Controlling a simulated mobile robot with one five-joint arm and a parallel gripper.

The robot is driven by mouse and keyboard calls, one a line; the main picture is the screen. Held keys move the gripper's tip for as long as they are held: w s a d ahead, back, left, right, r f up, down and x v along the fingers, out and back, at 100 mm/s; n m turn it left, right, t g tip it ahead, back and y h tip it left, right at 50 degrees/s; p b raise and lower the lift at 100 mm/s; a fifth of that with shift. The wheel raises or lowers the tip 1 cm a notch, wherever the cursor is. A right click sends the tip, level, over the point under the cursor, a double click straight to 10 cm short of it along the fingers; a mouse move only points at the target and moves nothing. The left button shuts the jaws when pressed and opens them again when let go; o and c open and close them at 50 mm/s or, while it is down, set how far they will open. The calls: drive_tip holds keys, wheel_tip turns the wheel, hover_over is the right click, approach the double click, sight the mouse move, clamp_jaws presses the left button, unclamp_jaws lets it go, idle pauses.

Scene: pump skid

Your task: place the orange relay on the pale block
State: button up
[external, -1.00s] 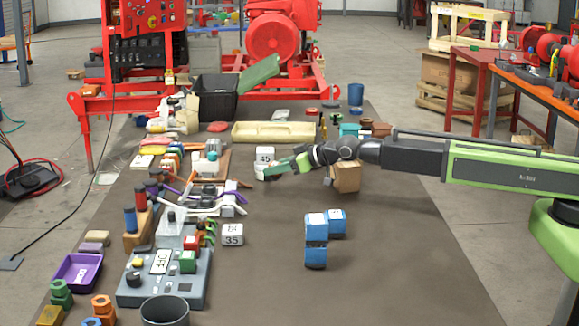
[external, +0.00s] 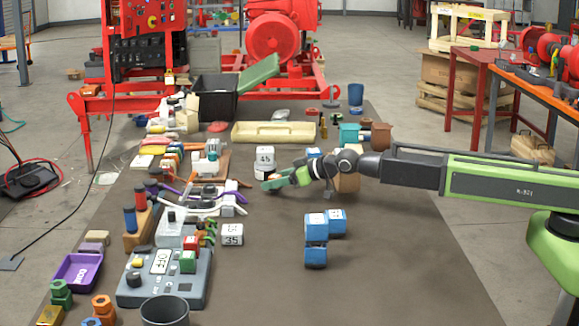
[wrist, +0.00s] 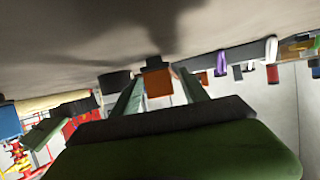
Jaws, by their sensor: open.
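My gripper (external: 277,180) is open, low over the middle of the table, just in front of a pale block with a number label (external: 265,155). In the wrist view, which shows the table at the top, the orange relay (wrist: 158,85) appears between the two spread fingers (wrist: 158,92), with a dark part on its table side. I cannot tell whether the fingers touch it. In the external view my gripper largely hides the relay. What the relay rests on is not clear.
Another number-labelled white block (external: 232,234) and blue blocks (external: 316,256) stand nearer the camera. A brown box (external: 346,183) is right behind my wrist. Crowded parts and a grey switch panel (external: 165,280) line the left. The table's front right is clear.

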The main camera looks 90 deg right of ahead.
drive_tip(key=shift+r, duration=0.1)
drive_tip(key=shift+s+r+p, duration=0.2)
drive_tip(key=shift+r+p, duration=0.05)
drive_tip(key=shift+p, duration=0.1)
drive_tip(key=p+v, duration=0.4)
drive_tip(key=v, duration=0.7)
drive_tip(key=shift+s+a+r, duration=0.15)
drive_tip(key=shift+s, duration=0.1)
drive_tip(key=shift+o, duration=0.7)
